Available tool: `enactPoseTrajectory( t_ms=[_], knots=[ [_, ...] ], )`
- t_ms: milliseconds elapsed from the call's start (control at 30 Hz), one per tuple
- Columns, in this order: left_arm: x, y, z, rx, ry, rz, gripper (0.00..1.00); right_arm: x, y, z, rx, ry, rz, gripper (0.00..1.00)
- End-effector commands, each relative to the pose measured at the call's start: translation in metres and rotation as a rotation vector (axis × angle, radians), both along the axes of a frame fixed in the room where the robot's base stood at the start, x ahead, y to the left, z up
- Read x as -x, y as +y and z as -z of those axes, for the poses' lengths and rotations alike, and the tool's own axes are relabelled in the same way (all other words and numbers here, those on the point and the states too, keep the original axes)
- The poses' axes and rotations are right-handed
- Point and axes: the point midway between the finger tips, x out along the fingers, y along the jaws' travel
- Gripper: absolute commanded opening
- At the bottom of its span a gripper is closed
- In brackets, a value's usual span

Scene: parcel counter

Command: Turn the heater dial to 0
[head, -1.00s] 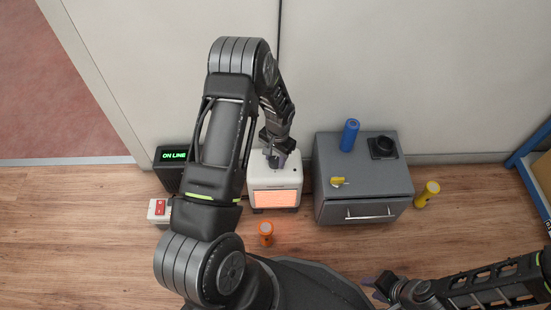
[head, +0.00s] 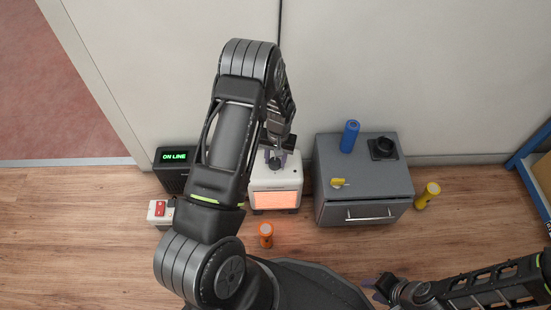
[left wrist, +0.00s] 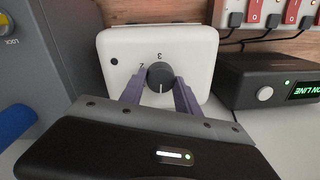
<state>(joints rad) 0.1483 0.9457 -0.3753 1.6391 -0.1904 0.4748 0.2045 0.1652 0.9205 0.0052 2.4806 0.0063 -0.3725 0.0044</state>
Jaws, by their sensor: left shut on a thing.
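The white heater (head: 275,186) stands on the floor by the wall, its front panel glowing orange. Its dark round dial (left wrist: 160,76) is on the top face, with the printed numbers 3 and 2 showing beside it in the left wrist view. A pale pointer line on the dial points toward my gripper's body. My left gripper (left wrist: 159,88) is shut on the dial, one purple finger on each side. In the head view, the left gripper (head: 275,158) is over the heater's top. My right gripper (head: 374,289) is low at the bottom, away from the heater; its opening is unclear.
A grey cabinet (head: 335,206) stands close right of the heater, with a blue cylinder (head: 350,136) on top. A dark ON LINE box (head: 171,179) and a switch strip (head: 158,212) are left. An orange torch (head: 266,234) stands in front.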

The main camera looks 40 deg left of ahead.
Motion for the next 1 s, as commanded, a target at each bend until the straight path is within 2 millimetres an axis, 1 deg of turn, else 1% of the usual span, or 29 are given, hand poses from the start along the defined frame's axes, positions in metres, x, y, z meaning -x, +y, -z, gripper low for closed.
enactPoseTrajectory(
  t_ms=[67, 100, 367, 667, 767, 867, 1000],
  knots=[
    [0.000, 0.000, 0.000, 0.000, -0.001, 0.001, 0.00, 0.000, 0.000, 0.000, 0.000, 0.000, 0.000, 0.36],
    [0.000, 0.000, 0.000, 0.000, -0.001, 0.001, 0.39, 0.000, 0.000, 0.000, 0.000, 0.000, 0.000, 0.36],
    [0.000, 0.000, 0.000, 0.000, -0.001, 0.001, 0.60, 0.000, 0.000, 0.000, 0.000, 0.000, 0.000, 0.36],
    [0.000, 0.000, -0.003, 0.000, -0.001, 0.001, 0.60, 0.000, 0.000, -0.001, 0.000, 0.000, 0.000, 0.36],
    [-0.001, 0.000, -0.011, 0.000, -0.001, 0.001, 0.60, 0.001, 0.000, -0.005, 0.000, 0.002, -0.001, 0.36],
    [-0.001, -0.001, -0.025, 0.000, -0.001, 0.001, 0.60, 0.001, 0.000, -0.011, -0.001, 0.004, -0.001, 0.36],
    [-0.002, -0.002, -0.050, -0.001, -0.003, 0.002, 0.60, 0.003, 0.000, -0.020, -0.002, 0.007, -0.005, 0.36]
  ],
)
